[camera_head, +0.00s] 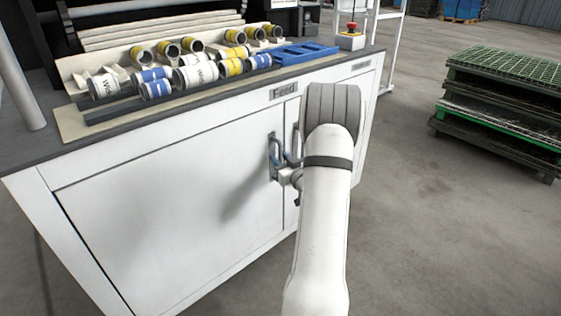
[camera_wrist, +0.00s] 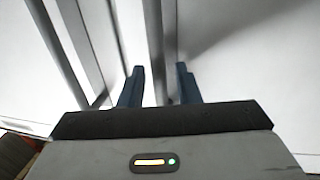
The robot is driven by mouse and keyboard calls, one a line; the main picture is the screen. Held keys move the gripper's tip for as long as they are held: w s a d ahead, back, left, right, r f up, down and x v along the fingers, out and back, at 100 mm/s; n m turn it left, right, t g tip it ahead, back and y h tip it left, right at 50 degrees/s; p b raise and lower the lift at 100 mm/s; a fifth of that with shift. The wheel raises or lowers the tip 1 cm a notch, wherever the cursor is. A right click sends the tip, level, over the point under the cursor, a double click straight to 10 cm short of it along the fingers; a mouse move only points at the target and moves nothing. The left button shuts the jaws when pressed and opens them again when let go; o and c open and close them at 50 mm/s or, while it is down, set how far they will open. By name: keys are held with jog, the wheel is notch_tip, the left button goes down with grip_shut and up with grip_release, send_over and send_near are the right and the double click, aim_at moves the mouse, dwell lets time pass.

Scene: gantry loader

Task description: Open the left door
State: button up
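The left door (camera_head: 170,215) is a wide white cabinet panel and looks shut. Its dark upright handle (camera_head: 274,152) is near its right edge. My gripper (camera_head: 283,162) is at this handle, partly hidden behind my arm. In the wrist view, my gripper (camera_wrist: 161,86) is open, its two blue fingers apart. The handle bar (camera_wrist: 154,40) runs between the fingers, nearer the left one. Whether a finger touches it cannot be told. The door panel (camera_wrist: 255,75) fills the right of the wrist view, with a shadow on it.
A second handle bar (camera_wrist: 56,45) runs close by on the left in the wrist view. The cabinet top (camera_head: 150,117) carries several labelled rolls and a blue tray (camera_head: 305,53). Green-topped pallets (camera_head: 500,100) stand at the right. Floor is clear between.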

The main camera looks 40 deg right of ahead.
jog(key=shift+w, duration=0.2)
jog(key=shift+c, duration=0.3)
grip_shut()
